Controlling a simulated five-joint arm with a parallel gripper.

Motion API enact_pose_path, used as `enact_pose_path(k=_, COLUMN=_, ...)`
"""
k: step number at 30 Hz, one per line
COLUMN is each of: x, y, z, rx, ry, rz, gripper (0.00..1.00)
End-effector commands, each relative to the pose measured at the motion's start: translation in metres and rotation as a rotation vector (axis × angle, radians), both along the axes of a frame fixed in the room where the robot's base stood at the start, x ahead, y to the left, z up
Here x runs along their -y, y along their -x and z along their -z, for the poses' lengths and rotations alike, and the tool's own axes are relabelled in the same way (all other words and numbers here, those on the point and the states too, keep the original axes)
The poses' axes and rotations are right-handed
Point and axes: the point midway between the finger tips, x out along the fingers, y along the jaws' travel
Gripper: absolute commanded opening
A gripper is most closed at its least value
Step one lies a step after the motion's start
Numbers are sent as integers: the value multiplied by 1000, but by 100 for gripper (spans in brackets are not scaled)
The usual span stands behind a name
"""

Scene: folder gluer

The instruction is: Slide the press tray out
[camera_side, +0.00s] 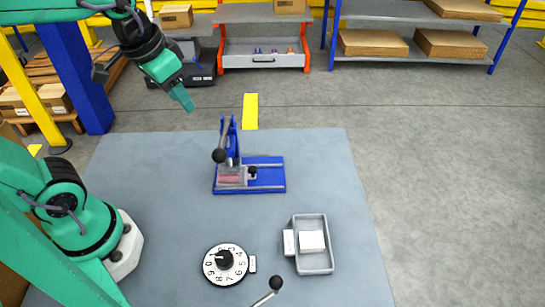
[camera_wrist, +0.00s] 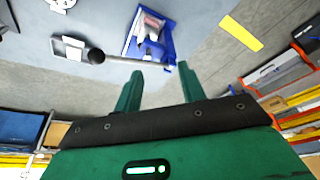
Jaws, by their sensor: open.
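The blue press (camera_side: 232,150) stands on the grey mat, with a lever ending in a black ball (camera_side: 219,156). The press tray (camera_side: 232,184) is a small grey block with a pinkish top, sitting under the press at the left of a blue base (camera_side: 270,187). A small black knob (camera_side: 252,171) is on its right side. My gripper (camera_side: 188,103) is open and empty, high up and left of the press, apart from it. In the wrist view the press (camera_wrist: 148,38) is beyond my open fingers (camera_wrist: 158,74); tray details are unclear there.
A grey bin (camera_side: 316,262) with a white block (camera_side: 312,240) stands front right. A numbered dial (camera_side: 225,264) and another black-knobbed lever (camera_side: 275,284) are at the front. A yellow floor strip (camera_side: 250,111) lies behind the press. The mat right of the press is clear.

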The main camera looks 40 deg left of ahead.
Motion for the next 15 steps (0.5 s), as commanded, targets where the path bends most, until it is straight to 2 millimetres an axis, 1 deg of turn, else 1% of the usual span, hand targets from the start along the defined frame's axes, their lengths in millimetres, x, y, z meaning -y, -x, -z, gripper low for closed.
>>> enact_pose_path(k=1, x=3, y=-7, z=2, rx=-29, ry=-3, rz=12, gripper=40)
enact_pose_path(k=8, x=14, y=-35, z=10, rx=-147, ry=-15, rz=63, gripper=40)
enact_pose_path(k=15, x=28, y=-65, z=27, rx=-269, ry=-31, rz=117, gripper=40)
